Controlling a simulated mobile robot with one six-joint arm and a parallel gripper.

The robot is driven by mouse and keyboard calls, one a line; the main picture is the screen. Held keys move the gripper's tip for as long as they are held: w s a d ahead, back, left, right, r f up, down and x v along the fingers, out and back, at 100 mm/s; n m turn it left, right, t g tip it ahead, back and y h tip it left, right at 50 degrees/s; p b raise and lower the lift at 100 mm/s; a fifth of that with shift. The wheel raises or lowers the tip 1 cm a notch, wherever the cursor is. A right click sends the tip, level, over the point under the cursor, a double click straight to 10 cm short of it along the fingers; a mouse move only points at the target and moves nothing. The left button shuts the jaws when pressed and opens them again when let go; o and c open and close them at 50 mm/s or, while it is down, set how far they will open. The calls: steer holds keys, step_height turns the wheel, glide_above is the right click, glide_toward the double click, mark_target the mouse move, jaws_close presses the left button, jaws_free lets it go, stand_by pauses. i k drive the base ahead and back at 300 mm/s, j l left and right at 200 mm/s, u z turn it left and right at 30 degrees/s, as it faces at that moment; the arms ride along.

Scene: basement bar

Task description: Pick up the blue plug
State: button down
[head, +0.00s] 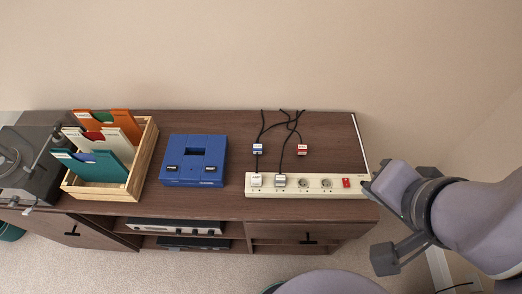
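A small plug with a blue label (257,149) lies on the dark wooden cabinet top, behind the left part of a white power strip (325,185). Its black cord runs back toward the wall. My gripper (373,184) is at the right end of the strip, well to the right of the blue plug.
A red plug (302,150) lies right of the blue one. A white plug (256,180) and a grey plug (280,181) sit in the strip. A blue box (190,174), a wooden crate (143,160) of folders and a turntable (28,160) stand left.

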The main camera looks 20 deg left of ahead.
mark_target(257, 147)
steer(key=j, duration=1.65)
steer(key=k, duration=0.05)
